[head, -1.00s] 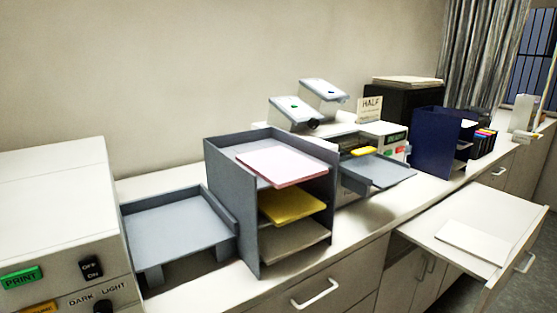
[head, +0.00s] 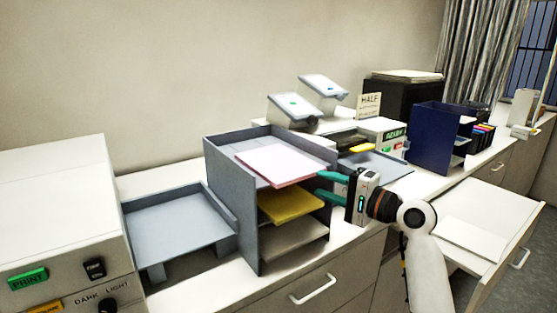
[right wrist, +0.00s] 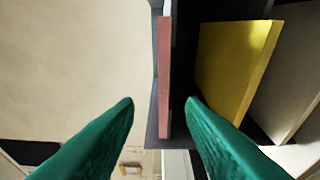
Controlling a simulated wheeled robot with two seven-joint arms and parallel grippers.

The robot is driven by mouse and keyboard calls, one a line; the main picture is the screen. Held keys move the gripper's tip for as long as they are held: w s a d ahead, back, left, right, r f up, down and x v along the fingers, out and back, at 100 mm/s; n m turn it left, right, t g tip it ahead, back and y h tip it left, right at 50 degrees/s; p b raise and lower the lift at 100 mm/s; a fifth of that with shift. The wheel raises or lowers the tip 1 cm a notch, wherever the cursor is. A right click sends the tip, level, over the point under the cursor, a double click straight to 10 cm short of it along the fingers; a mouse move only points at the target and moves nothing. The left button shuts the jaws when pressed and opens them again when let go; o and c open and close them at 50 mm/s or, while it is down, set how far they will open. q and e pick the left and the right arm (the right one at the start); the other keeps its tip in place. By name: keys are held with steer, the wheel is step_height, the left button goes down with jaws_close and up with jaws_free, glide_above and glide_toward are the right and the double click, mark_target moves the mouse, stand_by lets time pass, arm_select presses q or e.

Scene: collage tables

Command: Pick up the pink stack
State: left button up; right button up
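The pink stack (head: 275,164) lies flat on the top shelf of the grey tray rack (head: 228,190), its front part sticking out. My right gripper (head: 322,186) is open at the right front of the rack, beside the stack's near right corner. In the right wrist view the edge of the pink stack (right wrist: 164,75) lies ahead, between the lines of the two green fingers (right wrist: 158,103). The fingers look apart from it and empty. My left gripper is not in view.
A yellow stack (head: 291,205) and a pale stack (head: 293,240) lie on the shelves below. A grey paper tray (head: 175,235) stands left of the rack. A pulled-out board with white paper (head: 470,238) is at the right.

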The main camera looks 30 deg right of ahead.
mark_target(304, 178)
steer(key=p+x, duration=0.1)
steer(key=x, duration=0.3)
steer(key=p+x, duration=0.2)
steer(key=x, duration=0.2)
steer(key=shift+w+a+f+p, duration=0.1)
steer(key=shift+w+f+p, duration=0.05)
steer(key=shift+w+p, duration=0.25)
steer(key=shift+w+a+f, duration=0.1)
steer(key=shift+w+a, duration=0.05)
steer(key=shift+w, duration=0.15)
steer(key=shift+s, duration=0.1)
steer(key=shift+c, duration=0.6)
jaws_close()
